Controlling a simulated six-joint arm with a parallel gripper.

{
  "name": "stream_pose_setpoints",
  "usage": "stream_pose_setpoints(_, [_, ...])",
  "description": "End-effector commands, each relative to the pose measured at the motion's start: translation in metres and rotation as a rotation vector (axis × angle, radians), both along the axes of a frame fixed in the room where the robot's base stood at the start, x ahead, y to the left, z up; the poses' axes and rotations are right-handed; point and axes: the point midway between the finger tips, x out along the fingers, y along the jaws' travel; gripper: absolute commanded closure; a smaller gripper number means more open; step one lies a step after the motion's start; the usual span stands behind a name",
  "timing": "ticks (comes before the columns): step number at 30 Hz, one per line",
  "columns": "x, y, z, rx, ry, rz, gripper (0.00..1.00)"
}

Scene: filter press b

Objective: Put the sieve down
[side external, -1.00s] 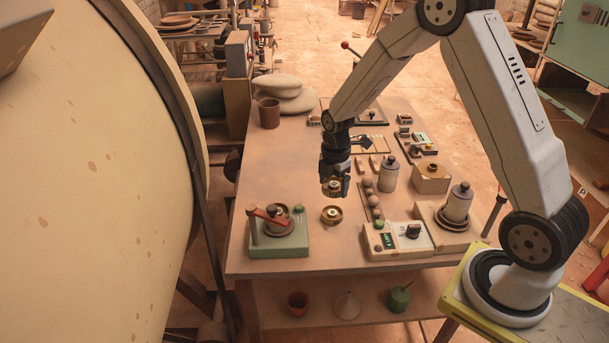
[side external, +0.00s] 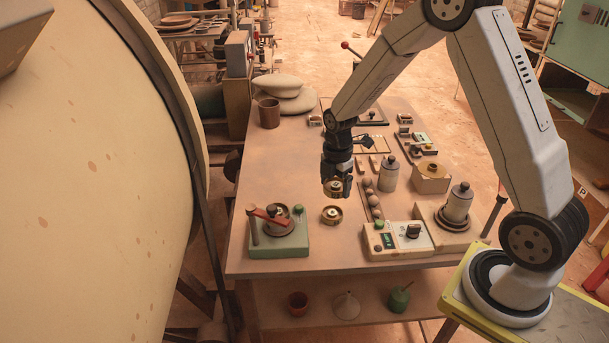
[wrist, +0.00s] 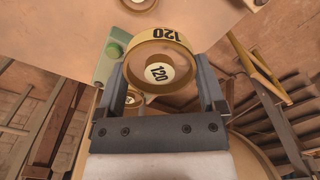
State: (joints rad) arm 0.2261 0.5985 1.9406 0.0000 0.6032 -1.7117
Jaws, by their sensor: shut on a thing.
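The sieve (side external: 332,187), a short brass-coloured ring, is between the fingers of my gripper (side external: 336,192), which is shut on it above the table. In the wrist view the sieve (wrist: 152,45) shows the number 120 on its rim and on a round label. My gripper's fingers (wrist: 166,88) press on either side of it. A similar round brass-coloured piece (side external: 331,215) lies on the table just in front of the held sieve, apart from it. The side view does not show the exact gap between the held sieve and the tabletop.
A green-based device with a red lever (side external: 279,238) stands at front left. A control box (side external: 397,241) stands at front right. A tray of round balls (side external: 373,202) and a grey canister (side external: 389,176) are close right of my gripper. The table's left half (side external: 265,170) is mostly clear.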

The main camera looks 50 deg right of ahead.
Motion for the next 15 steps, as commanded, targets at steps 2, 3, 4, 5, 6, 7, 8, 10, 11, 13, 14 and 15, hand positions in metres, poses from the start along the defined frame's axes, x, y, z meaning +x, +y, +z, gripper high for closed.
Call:
stream_pose_setpoints(2, [0.000,0.006,0.006,0.000,-0.003,0.031,0.76])
stream_pose_setpoints(3, [-0.001,0.010,0.010,-0.001,-0.004,0.052,0.76])
stream_pose_setpoints(4, [-0.002,0.014,0.012,-0.001,-0.004,0.069,0.76])
stream_pose_setpoints(5, [-0.003,0.017,0.016,-0.001,-0.004,0.088,0.76])
stream_pose_setpoints(6, [-0.004,0.023,0.020,-0.001,-0.005,0.118,0.76])
stream_pose_setpoints(7, [-0.005,0.027,0.024,-0.001,-0.005,0.141,0.76])
stream_pose_setpoints(8, [-0.006,0.031,0.028,-0.001,-0.005,0.167,0.76])
stream_pose_setpoints(10, [-0.010,0.043,0.038,-0.001,-0.006,0.231,0.76])
stream_pose_setpoints(11, [-0.012,0.048,0.042,-0.001,-0.006,0.259,0.76])
stream_pose_setpoints(13, [-0.018,0.060,0.052,-0.001,-0.006,0.330,0.76])
stream_pose_setpoints(14, [-0.020,0.065,0.057,-0.001,-0.007,0.360,0.76])
stream_pose_setpoints(15, [-0.023,0.071,0.062,-0.002,-0.006,0.399,0.76])
